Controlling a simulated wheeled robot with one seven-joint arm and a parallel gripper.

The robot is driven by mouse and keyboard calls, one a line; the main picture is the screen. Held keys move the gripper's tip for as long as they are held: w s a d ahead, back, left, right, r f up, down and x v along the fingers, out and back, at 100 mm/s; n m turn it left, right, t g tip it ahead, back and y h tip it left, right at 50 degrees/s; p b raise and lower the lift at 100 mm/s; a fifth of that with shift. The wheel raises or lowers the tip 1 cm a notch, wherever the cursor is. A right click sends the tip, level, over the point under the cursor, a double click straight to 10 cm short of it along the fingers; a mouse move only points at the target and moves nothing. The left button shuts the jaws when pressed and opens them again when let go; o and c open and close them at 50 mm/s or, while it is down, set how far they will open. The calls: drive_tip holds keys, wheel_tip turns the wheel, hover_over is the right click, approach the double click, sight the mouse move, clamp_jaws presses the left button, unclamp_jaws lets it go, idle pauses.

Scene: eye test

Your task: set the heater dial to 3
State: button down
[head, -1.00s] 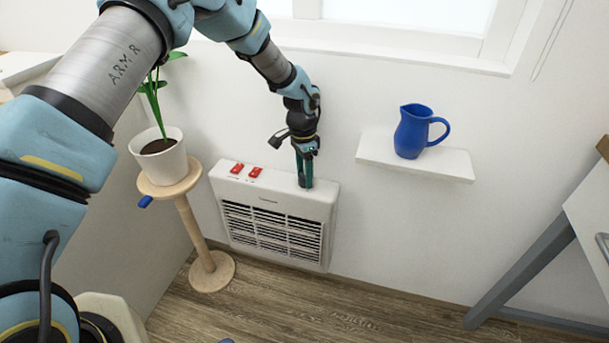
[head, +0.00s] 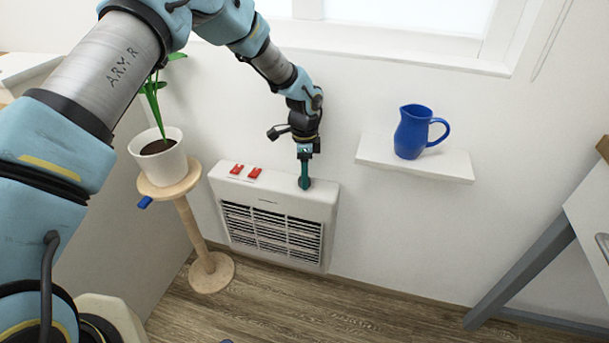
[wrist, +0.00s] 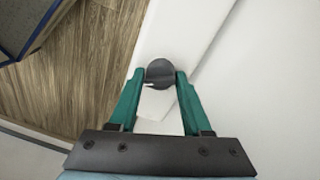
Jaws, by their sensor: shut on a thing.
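The white heater (head: 270,205) is fixed low on the wall, with a slatted front grille. Its dark grey round dial (wrist: 160,72) is on the top face, near the right end. My gripper (head: 304,180) reaches down to it from above. In the wrist view the two green fingers of my gripper (wrist: 160,76) are shut on the dial, one on each side. A small pale pointer mark shows at the dial's lower left edge in that view. No numbers around the dial can be read, so its setting cannot be told.
Two red switches (head: 246,171) sit on the heater's top, left of the dial. A potted plant (head: 159,158) on a wooden stand (head: 208,270) is close on the left. A blue jug (head: 413,132) stands on a white wall shelf (head: 450,165) to the right.

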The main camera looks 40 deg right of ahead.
drive_tip(key=shift+w, duration=0.15)
drive_tip(key=shift+c, duration=1.9)
unclamp_jaws()
wheel_tip(320, 180, up, 10)
drive_tip(key=b, duration=0.1)
